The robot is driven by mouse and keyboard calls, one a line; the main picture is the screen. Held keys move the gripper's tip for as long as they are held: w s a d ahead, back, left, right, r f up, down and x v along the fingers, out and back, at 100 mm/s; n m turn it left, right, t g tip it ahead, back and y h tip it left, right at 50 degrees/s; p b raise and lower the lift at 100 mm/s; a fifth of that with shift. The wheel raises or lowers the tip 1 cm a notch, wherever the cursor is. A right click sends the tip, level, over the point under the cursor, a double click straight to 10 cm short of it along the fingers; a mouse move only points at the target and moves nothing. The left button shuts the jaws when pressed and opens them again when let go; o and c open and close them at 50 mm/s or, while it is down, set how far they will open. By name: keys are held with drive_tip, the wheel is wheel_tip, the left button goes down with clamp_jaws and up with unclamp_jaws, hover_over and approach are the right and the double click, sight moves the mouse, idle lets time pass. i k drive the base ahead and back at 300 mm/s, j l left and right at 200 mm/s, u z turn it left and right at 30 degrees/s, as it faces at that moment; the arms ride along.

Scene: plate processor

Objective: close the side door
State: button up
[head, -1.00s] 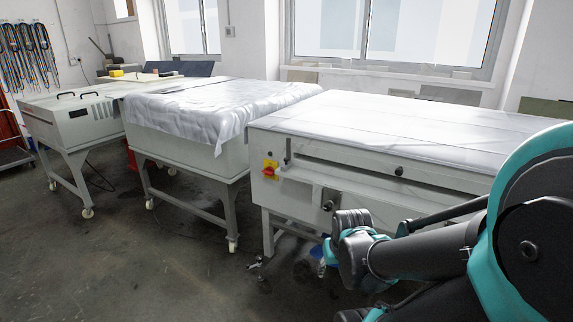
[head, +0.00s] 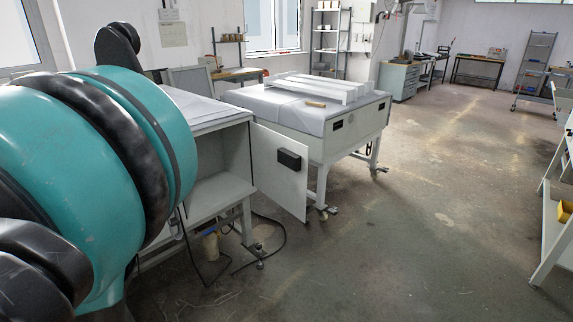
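The side door (head: 270,168) is a flat white panel with a black box-shaped handle (head: 289,159). It stands swung out from the right end of the white plate processor (head: 208,112), whose side compartment (head: 215,185) shows open. My arm fills the left of the head view and hides much of the processor. My gripper is not seen in the current view, and nothing of mine is seen touching the door.
A white table with a covered top (head: 309,103) stands behind the door. Black cables (head: 280,238) lie on the floor below the compartment. The floor (head: 420,215) to the right is clear. A white rack (head: 553,225) stands at the right edge.

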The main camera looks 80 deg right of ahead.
sight(274, 171)
drive_tip(key=k+l+z, duration=0.1)
drive_tip(key=k+l, duration=0.15)
drive_tip(key=l, duration=0.25)
drive_tip(key=k+l, duration=0.2)
drive_tip(key=l, duration=0.3)
drive_tip(key=k+l+z, duration=0.15)
drive_tip(key=l, duration=0.4)
drive_tip(key=k+l, duration=0.25)
drive_tip(key=l, duration=0.3)
drive_tip(key=k+l+z, duration=0.15)
drive_tip(key=l, duration=0.4)
drive_tip(key=k+l, duration=0.2)
drive_tip(key=l, duration=0.35)
drive_tip(key=k+l+z, duration=0.15)
drive_tip(key=l, duration=0.4)
drive_tip(key=k+l, duration=0.15)
drive_tip(key=l, duration=0.45)
drive_tip(key=k+j, duration=0.1)
drive_tip(key=k, duration=0.65)
